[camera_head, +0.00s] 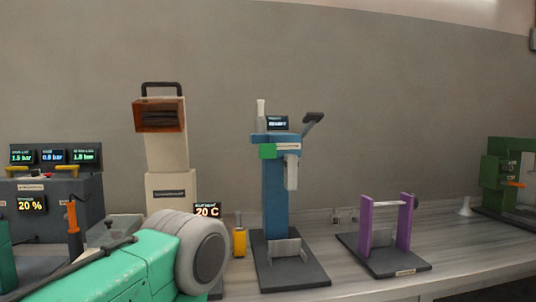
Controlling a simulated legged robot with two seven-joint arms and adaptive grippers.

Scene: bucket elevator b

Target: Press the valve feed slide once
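No part is clearly readable as the valve feed slide; the labels are too small to tell. A blue upright device (276,205) stands on a dark base near the middle, with a green block (267,151), a small display (277,123) and a dark-ended lever (313,118) at its top. To its left is a beige column (166,155) with a brown open box (159,115) and black handle on top. A teal arm link of mine with a big grey round joint comes in from the lower left and hides the column's foot. Neither gripper is in view.
A dark grey console (50,200) with several displays, yellow handles and an orange-gripped lever (72,215) stands at left. A small yellow object (239,241) stands beside the blue device. A purple two-post stand (365,228) and green machine (495,175) are at right. Wooden tabletop (455,250) between them is mostly clear.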

